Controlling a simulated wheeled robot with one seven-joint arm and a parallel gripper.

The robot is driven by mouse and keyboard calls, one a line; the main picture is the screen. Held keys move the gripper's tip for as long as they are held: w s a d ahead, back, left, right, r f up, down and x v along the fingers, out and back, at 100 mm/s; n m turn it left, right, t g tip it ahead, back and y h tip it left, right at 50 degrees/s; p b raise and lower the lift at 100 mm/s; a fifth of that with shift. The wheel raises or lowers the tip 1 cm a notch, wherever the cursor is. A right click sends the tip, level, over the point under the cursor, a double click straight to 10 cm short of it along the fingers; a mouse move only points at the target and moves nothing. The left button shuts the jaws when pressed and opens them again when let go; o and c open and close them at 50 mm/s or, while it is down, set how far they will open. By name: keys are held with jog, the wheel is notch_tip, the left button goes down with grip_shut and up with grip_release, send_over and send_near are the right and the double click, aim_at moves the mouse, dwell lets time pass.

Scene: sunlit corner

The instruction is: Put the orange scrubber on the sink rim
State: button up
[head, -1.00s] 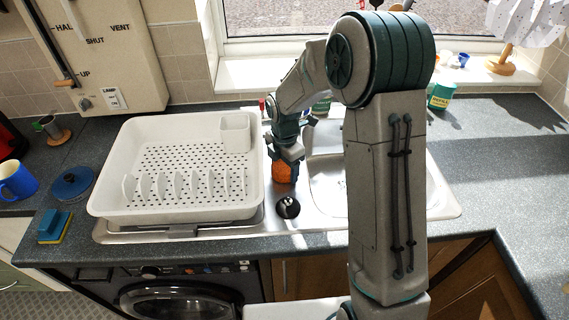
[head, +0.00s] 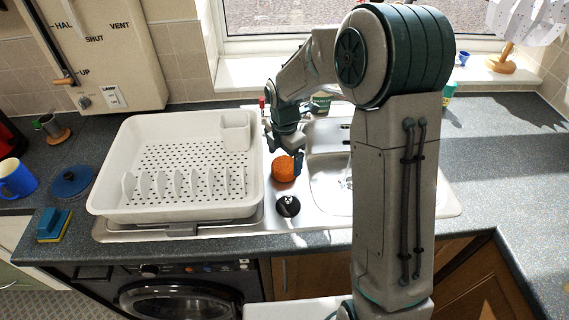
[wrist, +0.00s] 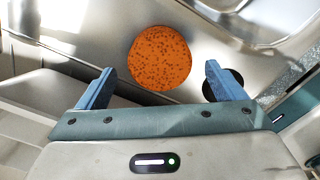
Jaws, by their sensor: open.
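The orange scrubber (head: 284,168) is a round, speckled sponge. It rests on the metal sink rim (head: 311,217), on the strip between the white dish rack and the basin. In the wrist view the scrubber (wrist: 160,58) lies flat beyond the fingertips, with bare metal around it. My gripper (head: 284,153) is just above and behind the scrubber in the head view. In the wrist view my gripper (wrist: 158,83) has its two blue fingers wide apart with nothing between them.
A black sink plug (head: 288,206) lies in front of the scrubber. The white dish rack (head: 110,195) stands to the left, and the sink basin (head: 325,190) is to the right, partly hidden by my arm. A blue and yellow sponge (head: 54,226) lies at the counter's front left.

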aim_at(284, 164)
notch_tip(284, 164, up, 8)
jog(key=r, duration=0.1)
jog(key=s+d+r+m+t, duration=0.1)
jog(key=s+d+m, duration=0.4)
jog(key=s+m, duration=0.6)
jog(key=s+d+r+m+t, duration=0.2)
jog(key=s+d+r+m, duration=0.2)
jog(key=s+m, duration=0.8)
jog(key=shift+d+m+b, duration=0.3)
jog(key=shift+d+m, duration=0.4)
jog(key=shift+m, duration=0.2)
